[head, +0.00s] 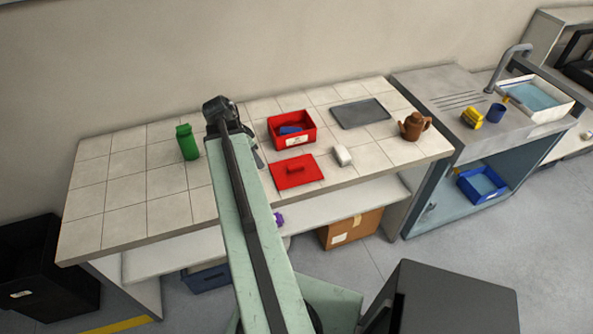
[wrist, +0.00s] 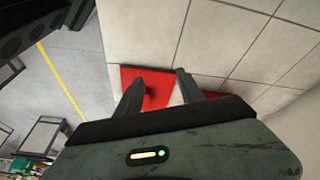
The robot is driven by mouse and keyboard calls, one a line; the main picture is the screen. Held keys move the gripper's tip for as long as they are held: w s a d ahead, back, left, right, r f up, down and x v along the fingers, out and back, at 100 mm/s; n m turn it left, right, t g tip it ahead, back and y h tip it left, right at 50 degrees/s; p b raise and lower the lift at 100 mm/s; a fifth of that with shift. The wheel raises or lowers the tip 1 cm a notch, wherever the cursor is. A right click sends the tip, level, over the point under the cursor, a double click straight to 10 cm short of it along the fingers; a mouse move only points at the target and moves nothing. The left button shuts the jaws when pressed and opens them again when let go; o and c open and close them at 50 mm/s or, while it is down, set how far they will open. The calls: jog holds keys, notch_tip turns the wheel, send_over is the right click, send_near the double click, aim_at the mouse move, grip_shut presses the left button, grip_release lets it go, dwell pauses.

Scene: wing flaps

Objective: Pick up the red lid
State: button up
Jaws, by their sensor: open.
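In the head view my arm hides most of the gripper, just left of the lid. I cannot tell its height above the lid.
The red box holds something blue. A white block (head: 342,155) lies just right of the lid. A green bottle (head: 187,142) stands at left, a grey tray (head: 360,113) and brown teapot (head: 413,126) at right. The counter's left part is mostly clear.

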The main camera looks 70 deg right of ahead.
aim_at(295, 166)
jog(key=s+d+m+b, duration=0.1)
jog(key=s+d, duration=0.1)
jog(key=s, duration=0.1)
jog(key=s+d+f+m, duration=0.1)
jog(key=s+d+m, duration=0.1)
jog(key=s, duration=0.1)
jog(key=s+d+f+m+g+b, duration=0.1)
jog(key=s+d, duration=0.1)
jog(key=s, duration=0.2)
jog(key=shift+m+b, duration=0.3)
jog(key=shift+b, duration=0.05)
jog(key=b+x, duration=0.5)
jog(key=shift+d+f, duration=0.2)
jog(key=shift+r, duration=0.15)
grip_shut()
